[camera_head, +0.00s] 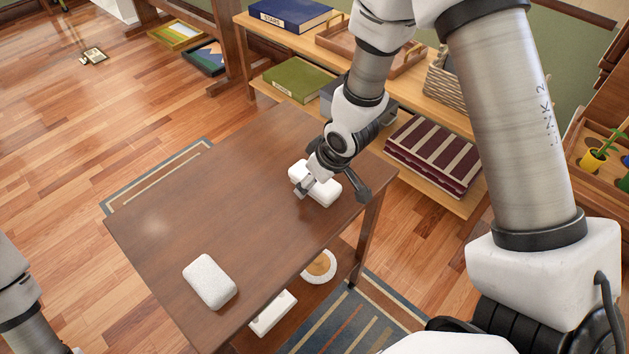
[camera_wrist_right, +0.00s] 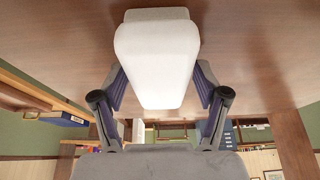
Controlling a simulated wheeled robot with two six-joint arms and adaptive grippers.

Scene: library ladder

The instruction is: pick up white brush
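Two white rounded blocks rest on the brown table; I cannot tell from their shape alone which is the brush. One white block (camera_head: 322,191) is near the far right end, under my right gripper (camera_head: 330,183), and it also fills the middle of the right wrist view (camera_wrist_right: 157,58). In that view the right gripper's fingers (camera_wrist_right: 160,88) stand on both sides of this block, very close to it. Whether they press on it is not clear. The other white block (camera_head: 210,281) lies apart at the near left end. Only part of my left arm shows; its gripper is out of view.
The table (camera_head: 180,215) is otherwise bare. Below it are a white box (camera_head: 272,313) and a round white item (camera_head: 320,265). A wooden shelf behind holds a blue book (camera_head: 290,13), a green book (camera_head: 298,79) and striped maroon cloth (camera_head: 433,155).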

